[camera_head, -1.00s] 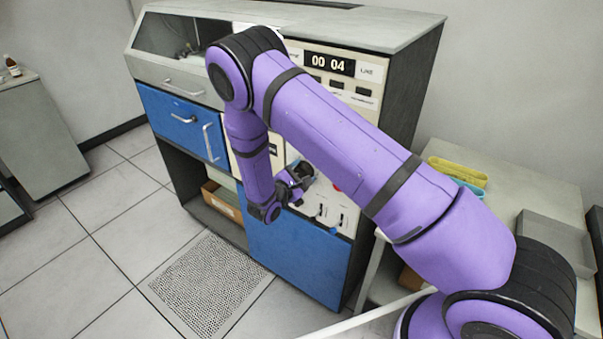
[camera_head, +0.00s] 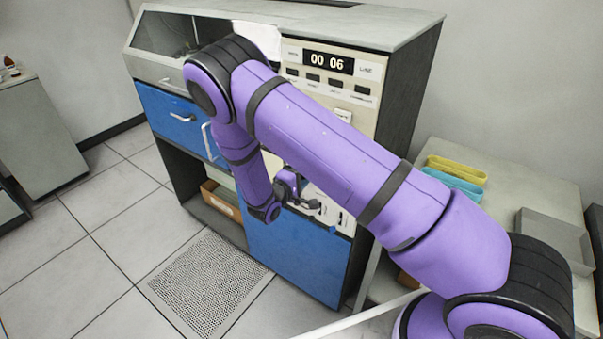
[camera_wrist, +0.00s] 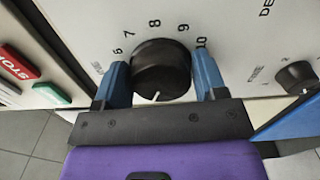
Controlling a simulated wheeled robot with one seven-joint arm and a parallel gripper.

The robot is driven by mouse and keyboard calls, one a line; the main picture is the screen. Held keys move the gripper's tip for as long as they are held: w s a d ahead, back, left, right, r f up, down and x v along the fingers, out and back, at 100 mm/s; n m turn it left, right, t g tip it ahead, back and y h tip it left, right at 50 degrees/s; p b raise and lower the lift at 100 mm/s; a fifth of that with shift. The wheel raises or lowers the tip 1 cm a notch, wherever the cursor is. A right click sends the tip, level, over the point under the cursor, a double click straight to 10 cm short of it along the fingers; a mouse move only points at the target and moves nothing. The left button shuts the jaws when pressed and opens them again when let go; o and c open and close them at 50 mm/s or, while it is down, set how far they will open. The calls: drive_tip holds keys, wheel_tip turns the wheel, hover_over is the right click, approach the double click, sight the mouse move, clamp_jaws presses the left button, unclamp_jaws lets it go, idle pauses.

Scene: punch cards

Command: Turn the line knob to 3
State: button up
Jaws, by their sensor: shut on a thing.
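The black round knob (camera_wrist: 162,72) sits on the pale panel in the wrist view, with the numbers 6 to 10 printed around its upper side. A short white mark shows on the knob's lower edge. My gripper (camera_wrist: 160,78) has its blue fingers on the left and right sides of the knob, shut on it. The knob's own label is not in view. In the head view, my arm hides the knob. The display (camera_head: 328,62) on the machine reads 00 06, with a LINE label at its right.
A smaller black knob (camera_wrist: 297,76) is at the right in the wrist view. Red and green buttons (camera_wrist: 18,62) (camera_wrist: 50,94) are at the left. A side table (camera_head: 500,190) with yellow and teal items and a grey tray stands right of the machine.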

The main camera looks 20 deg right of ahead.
drive_tip(key=shift+m, duration=0.4)
drive_tip(key=o, duration=0.9)
drive_tip(key=v, duration=1)
drive_tip(key=shift+s+a, duration=0.2)
drive_tip(key=shift+a, duration=0.15)
